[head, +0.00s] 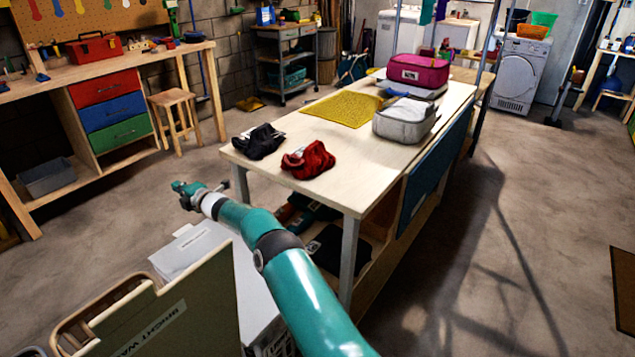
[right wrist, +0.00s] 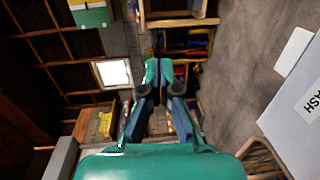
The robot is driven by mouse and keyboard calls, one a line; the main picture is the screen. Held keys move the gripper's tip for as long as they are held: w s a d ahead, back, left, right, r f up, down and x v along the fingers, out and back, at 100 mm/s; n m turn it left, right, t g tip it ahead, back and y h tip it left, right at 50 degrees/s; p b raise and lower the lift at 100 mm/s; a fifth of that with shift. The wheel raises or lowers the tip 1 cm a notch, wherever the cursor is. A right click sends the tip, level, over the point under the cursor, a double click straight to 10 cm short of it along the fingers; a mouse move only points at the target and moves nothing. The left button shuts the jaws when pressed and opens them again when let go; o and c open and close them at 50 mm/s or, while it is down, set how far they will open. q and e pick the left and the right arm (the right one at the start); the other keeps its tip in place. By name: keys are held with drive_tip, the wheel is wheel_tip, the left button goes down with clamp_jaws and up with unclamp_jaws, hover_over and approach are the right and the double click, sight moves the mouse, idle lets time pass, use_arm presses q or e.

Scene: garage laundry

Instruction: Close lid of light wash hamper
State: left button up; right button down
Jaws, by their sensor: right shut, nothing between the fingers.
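A white hamper (head: 257,300) stands on the floor below my right arm, in front of the table. A pale panel with a small label (head: 180,250) shows at its left side. My arm covers part of the hamper, and I cannot tell for sure how its lid stands. In the right wrist view, a pale panel with a label ending in "ASH" (right wrist: 290,100) is at the right edge, apart from the fingers. My right gripper (head: 180,187) is shut and empty, in the air beyond the hamper; its fingers also show in the right wrist view (right wrist: 159,72). My left gripper is out of view.
An olive panel labelled "BRIGHT WA..." (head: 165,310) stands upright at the front left. The table (head: 350,165) holds a red cloth (head: 308,160), a black cloth (head: 258,141) and a grey bag (head: 404,122). Open floor lies left of my gripper, towards the workbench (head: 135,66).

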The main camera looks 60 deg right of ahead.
drive_tip(key=shift+w+a, duration=0.25)
drive_tip(key=shift+a, duration=0.2)
drive_tip(key=shift+r, duration=0.15)
wheel_tip(320, 180, up, 14)
drive_tip(key=p, duration=0.4)
drive_tip(key=shift+p, duration=0.4)
